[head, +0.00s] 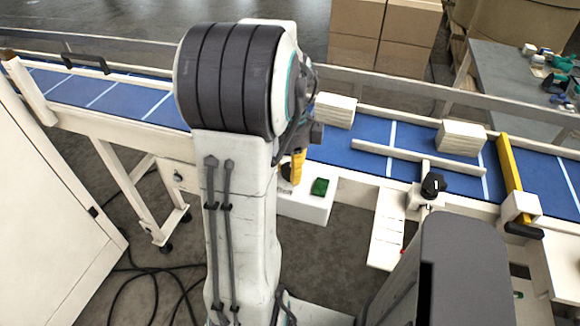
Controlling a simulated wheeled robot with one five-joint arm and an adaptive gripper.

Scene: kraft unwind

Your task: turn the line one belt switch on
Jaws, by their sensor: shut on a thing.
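A white box (306,205) sits at the near side of the blue conveyor belt (350,152), just right of my raised arm. It carries a green block-like part (319,187) and, to its left, a yellow part (298,165) with a dark piece beside it. My gripper (303,148) is mostly hidden behind my arm. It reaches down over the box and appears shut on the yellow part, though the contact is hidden. No switch label or lever position can be read.
Pale stacks (335,110) lie on the belt. A white guide bar (420,158), a black knob (433,185) and a yellow crossbar (509,165) are to the right. A white cabinet (45,215) stands left, with cables (155,285) on the floor. Cartons (385,35) stand behind.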

